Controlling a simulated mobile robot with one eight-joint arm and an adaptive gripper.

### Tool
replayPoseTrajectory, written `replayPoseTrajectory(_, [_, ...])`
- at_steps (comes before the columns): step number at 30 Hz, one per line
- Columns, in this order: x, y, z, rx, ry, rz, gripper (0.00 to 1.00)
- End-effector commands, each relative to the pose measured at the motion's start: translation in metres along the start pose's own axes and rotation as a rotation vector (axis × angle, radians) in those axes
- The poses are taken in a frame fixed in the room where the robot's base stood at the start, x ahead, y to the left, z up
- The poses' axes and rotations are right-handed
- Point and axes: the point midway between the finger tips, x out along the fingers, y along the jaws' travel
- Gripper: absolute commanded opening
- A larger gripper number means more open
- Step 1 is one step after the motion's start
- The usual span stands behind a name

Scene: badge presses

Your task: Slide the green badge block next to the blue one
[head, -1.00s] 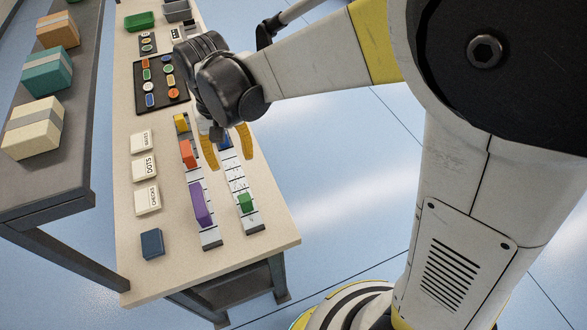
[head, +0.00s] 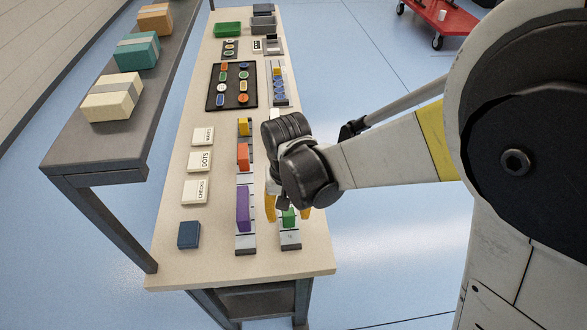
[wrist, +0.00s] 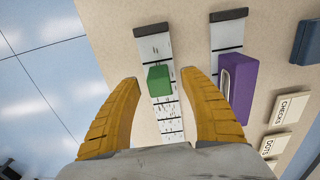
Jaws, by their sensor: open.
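The green block (head: 289,218) sits on the right-hand marked rail (head: 291,238) near its front end. It also shows in the wrist view (wrist: 159,80), between my fingertips in the picture. My gripper (head: 287,210) is open over that rail, one yellow finger to each side of the green block; in the wrist view the gripper (wrist: 160,74) holds nothing. I cannot tell how far the fingertips are above the rail. The blue block on this rail is hidden behind my arm in the head view and is not in the wrist view.
The left rail (head: 246,242) carries a purple block (head: 242,209), an orange block (head: 243,156) and a yellow block (head: 244,127), close beside my gripper. A dark blue block (head: 188,235) and label tiles (head: 197,191) lie left. A shelf (head: 95,150) stands left.

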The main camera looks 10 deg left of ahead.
Motion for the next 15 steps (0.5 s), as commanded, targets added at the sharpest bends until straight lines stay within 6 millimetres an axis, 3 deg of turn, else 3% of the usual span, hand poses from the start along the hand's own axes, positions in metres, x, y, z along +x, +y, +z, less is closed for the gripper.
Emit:
replayPoseTrajectory(8, [0.0012, 0.0001, 0.0, 0.0, 0.0, 0.0, 0.52])
replayPoseTrajectory(13, [0.0011, 0.0001, 0.0, 0.0, 0.0, 0.0, 0.05])
replayPoseTrajectory(15, [0.0011, 0.0001, 0.0, 0.0, 0.0, 0.0, 0.0])
